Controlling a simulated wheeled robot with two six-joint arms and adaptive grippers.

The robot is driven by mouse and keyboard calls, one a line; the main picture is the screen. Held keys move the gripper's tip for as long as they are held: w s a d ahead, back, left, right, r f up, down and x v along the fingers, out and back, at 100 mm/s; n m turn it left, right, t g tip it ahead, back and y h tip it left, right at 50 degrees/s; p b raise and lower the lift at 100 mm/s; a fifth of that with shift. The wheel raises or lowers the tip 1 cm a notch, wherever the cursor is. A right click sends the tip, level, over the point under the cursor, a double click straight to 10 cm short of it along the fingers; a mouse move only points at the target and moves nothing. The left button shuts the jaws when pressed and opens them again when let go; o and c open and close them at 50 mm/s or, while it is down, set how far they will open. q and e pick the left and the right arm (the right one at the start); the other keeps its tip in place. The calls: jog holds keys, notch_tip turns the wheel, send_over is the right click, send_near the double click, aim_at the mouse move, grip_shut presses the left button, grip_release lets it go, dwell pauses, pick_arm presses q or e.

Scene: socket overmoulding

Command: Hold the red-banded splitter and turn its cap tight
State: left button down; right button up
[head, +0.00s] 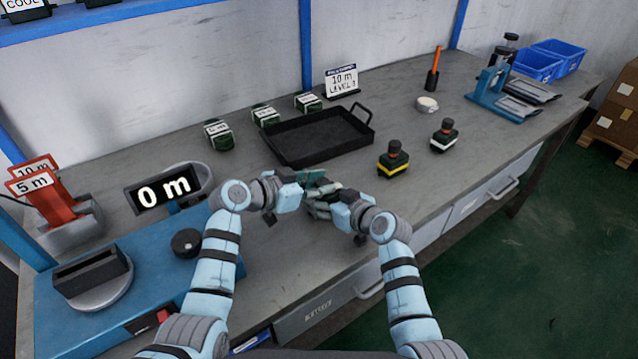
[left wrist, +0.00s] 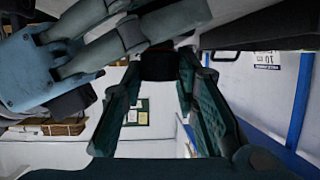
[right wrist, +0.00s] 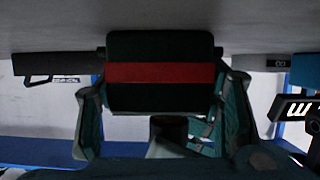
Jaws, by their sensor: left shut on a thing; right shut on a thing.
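The red-banded splitter (right wrist: 160,45) shows in the right wrist view as a dark block with a red band. My right gripper (right wrist: 160,88) is shut on its body, one finger on each side. A dark round part, seemingly the cap (right wrist: 168,130), shows below the body in that picture. My left gripper (left wrist: 163,85) is shut on a small dark part, apparently the cap, between its green fingers. In the head view, my left gripper (head: 312,181) and right gripper (head: 322,205) meet above the bench and mostly hide the splitter.
A black tray (head: 318,137) stands behind the grippers. A yellow-banded splitter (head: 393,160) and a white-banded splitter (head: 444,135) stand to the right. A "0 m" display (head: 163,190) and blue station (head: 150,265) are at left.

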pick_arm(q)
jog(key=m+g+h, duration=0.1)
jog(key=m+g, duration=0.1)
jog(key=m+g+h, duration=0.1)
jog(key=m+g, duration=0.1)
jog(key=shift+w+a, duration=0.15)
jog(key=shift+w, duration=0.25)
jog(key=shift+s+g+h, duration=0.1)
jog(key=shift+g+h, duration=0.2)
jog(key=c, duration=1.2)
grip_release()
jog(key=v, duration=1.2)
